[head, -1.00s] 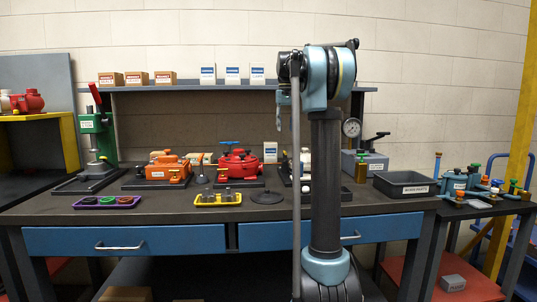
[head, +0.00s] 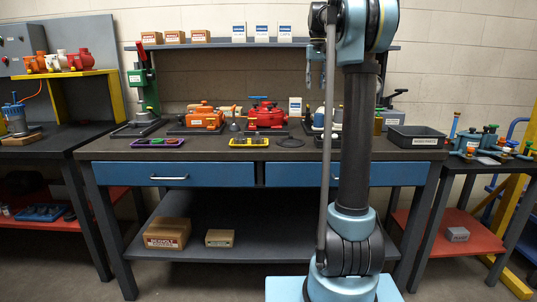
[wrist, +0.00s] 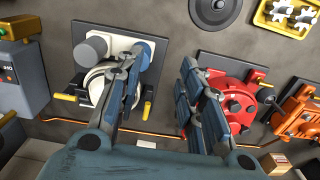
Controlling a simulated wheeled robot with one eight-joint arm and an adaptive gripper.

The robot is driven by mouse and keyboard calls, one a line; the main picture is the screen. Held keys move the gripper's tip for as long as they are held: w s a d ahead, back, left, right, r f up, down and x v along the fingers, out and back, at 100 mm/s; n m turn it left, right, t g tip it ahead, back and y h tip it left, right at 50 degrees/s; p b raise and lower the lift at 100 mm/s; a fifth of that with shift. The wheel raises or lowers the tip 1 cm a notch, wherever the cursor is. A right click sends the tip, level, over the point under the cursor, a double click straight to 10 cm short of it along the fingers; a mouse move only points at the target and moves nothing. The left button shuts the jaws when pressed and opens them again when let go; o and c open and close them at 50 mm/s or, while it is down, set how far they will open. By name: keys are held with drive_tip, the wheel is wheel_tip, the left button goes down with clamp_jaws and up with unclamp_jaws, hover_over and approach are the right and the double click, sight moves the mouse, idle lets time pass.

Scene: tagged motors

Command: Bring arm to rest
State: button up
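My arm (head: 355,140) stands upright in the head view, its bend near the top edge. My gripper (wrist: 160,72) is open in the wrist view, with two dark blue-grey fingers spread and nothing between them. Below the fingers in the wrist view are a white motor (wrist: 95,50) on a dark plate and a red motor (wrist: 235,95). An orange motor (wrist: 298,115) is at the right edge. On the bench in the head view, the red motor (head: 266,115) and orange motor (head: 203,118) sit left of my arm, which hides part of the bench.
The workbench (head: 110,150) has a yellow tray (head: 249,142), a purple tray (head: 158,142), a dark lid (head: 291,142) and a grey bin (head: 416,137). Boxes stand on the upper shelf (head: 220,44). A green press (head: 143,90) is at the bench's left. Side tables flank the bench.

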drive_tip(key=s+f+t, duration=0.1)
drive_tip(key=s+f, duration=0.6)
drive_tip(key=s, duration=0.5)
drive_tip(key=s+f, duration=0.7)
drive_tip(key=s, duration=0.5)
drive_tip(key=s+f, duration=0.9)
drive_tip(key=f, duration=0.3)
drive_tip(key=s+a+f+t, duration=0.1)
drive_tip(key=s+f, duration=0.9)
drive_tip(key=f, duration=0.2)
drive_tip(key=shift+s, duration=0.25)
drive_tip(key=shift+f, duration=0.1)
drive_tip(key=shift+w+f, duration=0.2)
drive_tip(key=shift+w, duration=0.2)
